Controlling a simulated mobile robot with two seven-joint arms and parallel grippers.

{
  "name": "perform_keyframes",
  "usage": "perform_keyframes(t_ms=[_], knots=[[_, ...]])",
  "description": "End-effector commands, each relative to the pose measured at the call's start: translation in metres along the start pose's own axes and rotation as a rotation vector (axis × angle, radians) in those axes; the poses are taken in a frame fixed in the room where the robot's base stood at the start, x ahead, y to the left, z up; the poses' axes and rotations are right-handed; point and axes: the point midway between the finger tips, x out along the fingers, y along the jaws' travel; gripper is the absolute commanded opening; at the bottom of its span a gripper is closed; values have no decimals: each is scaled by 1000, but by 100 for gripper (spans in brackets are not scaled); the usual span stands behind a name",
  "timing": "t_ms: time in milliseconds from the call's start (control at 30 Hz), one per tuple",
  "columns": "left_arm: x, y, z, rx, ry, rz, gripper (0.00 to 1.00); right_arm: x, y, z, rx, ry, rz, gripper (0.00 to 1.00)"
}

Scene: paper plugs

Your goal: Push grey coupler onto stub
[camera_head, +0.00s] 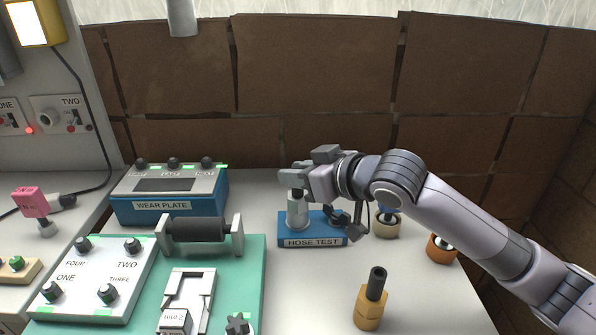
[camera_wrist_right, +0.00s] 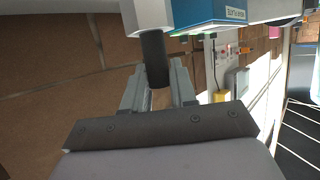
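The grey coupler (camera_head: 297,208) stands upright over the blue HOSE TEST base (camera_head: 312,242), at its left end. Its light grey body also shows at the top of the right wrist view (camera_wrist_right: 148,14), with a dark cylindrical grip (camera_wrist_right: 155,60) extending from it. My right gripper (camera_head: 291,178) is shut on that dark grip, one finger on each side (camera_wrist_right: 157,82). In the head view the fingers cover the grip. The stub is hidden under or inside the coupler; I cannot tell how deep the coupler sits. My left gripper is not in view.
An orange fitting with a black top (camera_head: 369,308) stands in front right. A beige fitting (camera_head: 386,229) and an orange-brown one (camera_head: 441,251) stand beneath my right arm. Left are the WEAR PLATE box (camera_head: 171,206) and a dark roller (camera_head: 199,229). The wall (camera_head: 320,65) closes the back.

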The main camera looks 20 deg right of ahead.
Motion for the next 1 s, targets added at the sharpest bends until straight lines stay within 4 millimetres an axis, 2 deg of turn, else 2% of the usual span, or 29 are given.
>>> perform_keyframes(t_ms=[33,67,100,467,833,1000], knots=[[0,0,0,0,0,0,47,0,0,0,0,1,0,42],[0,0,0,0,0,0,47,0,0,0,0,1,0,52],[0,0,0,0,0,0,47,0,0,0,0,1,0,56],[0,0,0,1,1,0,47,-4,0,0,-1,-1,1,56],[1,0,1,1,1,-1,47,-54,0,0,-2,-1,1,56],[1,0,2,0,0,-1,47,-68,0,0,-1,0,1,56]])
